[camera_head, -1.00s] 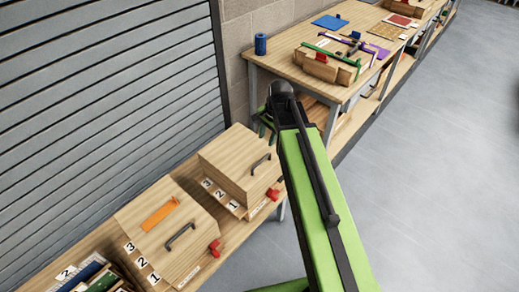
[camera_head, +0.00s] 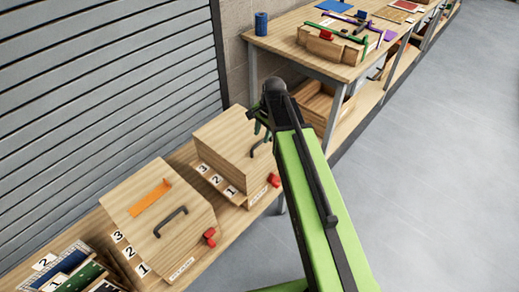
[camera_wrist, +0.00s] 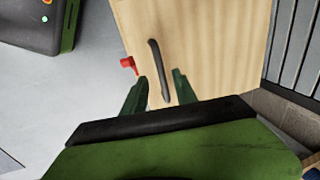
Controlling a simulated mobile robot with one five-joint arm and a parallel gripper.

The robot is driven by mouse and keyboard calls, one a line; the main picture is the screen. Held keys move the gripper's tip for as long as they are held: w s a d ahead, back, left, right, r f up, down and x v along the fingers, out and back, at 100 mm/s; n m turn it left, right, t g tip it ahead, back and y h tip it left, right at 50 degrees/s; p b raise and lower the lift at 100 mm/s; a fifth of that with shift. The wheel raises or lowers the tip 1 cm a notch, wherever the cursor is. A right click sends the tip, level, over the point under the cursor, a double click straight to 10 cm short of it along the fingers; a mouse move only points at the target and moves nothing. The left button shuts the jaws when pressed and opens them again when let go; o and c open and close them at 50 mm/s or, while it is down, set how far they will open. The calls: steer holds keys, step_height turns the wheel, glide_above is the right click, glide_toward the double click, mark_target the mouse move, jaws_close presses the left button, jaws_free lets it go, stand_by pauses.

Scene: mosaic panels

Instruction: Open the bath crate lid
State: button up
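Two closed wooden crates with dark bar handles and red latches stand on a low bench: a far one (camera_head: 222,140) and a near one (camera_head: 140,195). Their front labels are too small to tell which is the bath crate. My gripper (camera_head: 261,121) is at the far crate's handle side, partly hiding its handle (camera_head: 262,143). In the wrist view, my gripper (camera_wrist: 160,77) has its two green fingers apart, with a dark handle (camera_wrist: 154,58) between them in the picture. Contact cannot be told. A red latch (camera_wrist: 129,64) sits beside the wooden lid (camera_wrist: 205,45).
Number cards 1, 2 and 3 lie beside each crate. An orange strip (camera_head: 150,197) lies on the near crate. A workbench (camera_head: 290,52) with tools stands beyond. A shutter wall (camera_head: 100,90) is on the left; grey floor (camera_head: 440,180) is clear on the right.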

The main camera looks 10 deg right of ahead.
mark_target(260, 143)
steer(key=f+b, duration=0.1)
steer(key=f, duration=0.1)
steer(key=f+b, duration=0.1)
steer(key=f, duration=0.1)
steer(key=shift+w+a+b, duration=0.2)
steer(key=shift+w+b, duration=0.1)
steer(key=c, duration=0.7)
jaws_close()
steer(key=shift+s, duration=0.1)
